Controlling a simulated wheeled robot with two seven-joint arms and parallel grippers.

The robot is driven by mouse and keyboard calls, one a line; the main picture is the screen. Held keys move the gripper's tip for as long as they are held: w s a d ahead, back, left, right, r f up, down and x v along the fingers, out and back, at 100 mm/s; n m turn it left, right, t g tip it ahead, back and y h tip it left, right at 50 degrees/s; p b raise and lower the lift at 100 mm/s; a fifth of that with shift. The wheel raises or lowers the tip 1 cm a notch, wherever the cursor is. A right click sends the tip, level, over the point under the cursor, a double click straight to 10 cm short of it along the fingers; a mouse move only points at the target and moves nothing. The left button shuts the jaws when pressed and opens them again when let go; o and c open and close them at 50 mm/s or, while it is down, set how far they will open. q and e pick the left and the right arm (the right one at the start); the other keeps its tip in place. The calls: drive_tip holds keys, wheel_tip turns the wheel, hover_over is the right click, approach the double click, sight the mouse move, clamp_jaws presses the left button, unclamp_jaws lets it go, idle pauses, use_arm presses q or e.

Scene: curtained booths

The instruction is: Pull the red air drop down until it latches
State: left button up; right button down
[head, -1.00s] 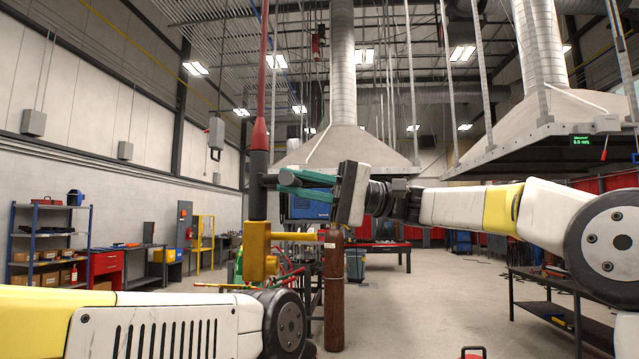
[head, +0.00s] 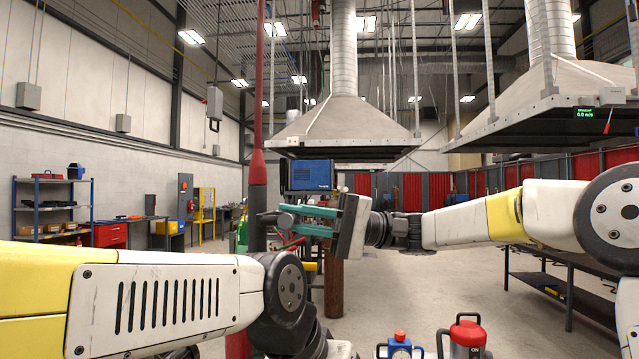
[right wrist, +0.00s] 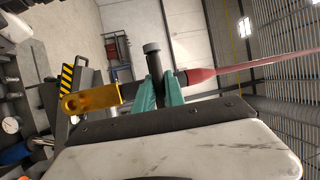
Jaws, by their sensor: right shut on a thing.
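The red air drop (head: 258,161) hangs from above: a thin red line, a red cone and a dark upright body. In the right wrist view its red cone (right wrist: 200,76) lies right of the fingers and its yellow end fitting (right wrist: 90,99) to the left. My right gripper (head: 275,219) has teal fingers and is shut on the drop's dark part below the cone. A dark round-ended bar (right wrist: 152,62) stands out between the fingers. The lower end of the drop is mostly hidden behind my left arm in the head view. My left gripper is out of view.
A grey hood (head: 345,125) hangs behind the drop. A brown gas cylinder (head: 334,290) stands behind my right gripper. A dark bench (head: 560,285) is at right. The floor between is largely clear.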

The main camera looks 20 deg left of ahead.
drive_tip(key=shift+f, duration=0.45)
drive_tip(key=c, duration=1.4)
unclamp_jaws()
drive_tip(key=v, duration=0.8)
drive_tip(key=shift+a+r, duration=0.1)
